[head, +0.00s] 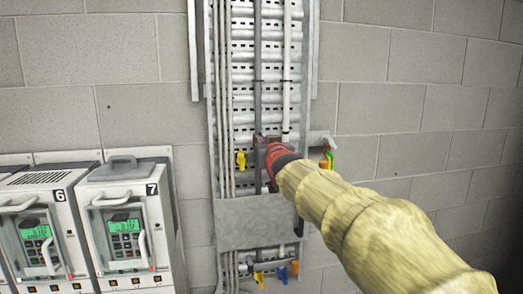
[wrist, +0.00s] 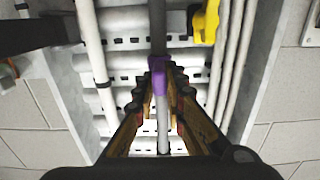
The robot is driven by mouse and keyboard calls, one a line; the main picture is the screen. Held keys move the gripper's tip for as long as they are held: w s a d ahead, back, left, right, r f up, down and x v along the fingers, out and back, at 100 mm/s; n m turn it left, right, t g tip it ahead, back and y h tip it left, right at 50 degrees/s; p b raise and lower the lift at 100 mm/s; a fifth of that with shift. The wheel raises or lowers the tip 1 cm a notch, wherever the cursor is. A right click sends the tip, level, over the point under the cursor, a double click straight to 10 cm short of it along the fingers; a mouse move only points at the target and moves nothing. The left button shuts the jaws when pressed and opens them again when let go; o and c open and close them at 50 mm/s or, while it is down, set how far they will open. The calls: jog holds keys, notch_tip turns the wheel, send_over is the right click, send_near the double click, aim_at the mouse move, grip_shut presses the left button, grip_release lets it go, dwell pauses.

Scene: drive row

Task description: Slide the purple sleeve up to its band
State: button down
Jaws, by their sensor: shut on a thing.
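The purple sleeve (wrist: 158,78) sits around a thin upright grey line, between my fingertips in the wrist view. In the head view only a small bit of purple (head: 259,138) shows beside my gripper (head: 267,150), which hides the rest. My gripper (wrist: 164,82) is shut on the sleeve, with one finger on either side of it. A dark band (head: 258,80) shows on the same line, well above the sleeve, in the head view.
A yellow piece (head: 241,160) sits on the neighbouring lines to the left and shows in the wrist view (wrist: 206,22). A white line with a dark band (head: 287,80) runs to the right. A grey plate (head: 250,222) crosses below. Drive units (head: 126,225) stand left.

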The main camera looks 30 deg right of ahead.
jog(key=shift+r, duration=0.4)
jog(key=c, duration=2.3)
grip_release()
jog(key=o, duration=0.5)
jog(key=shift+f, duration=0.2)
jog(key=shift+c, duration=0.2)
jog(key=shift+s, duration=0.1)
jog(key=v, duration=1.1)
jog(key=shift+s, duration=0.35)
jog(key=shift+a, duration=0.15)
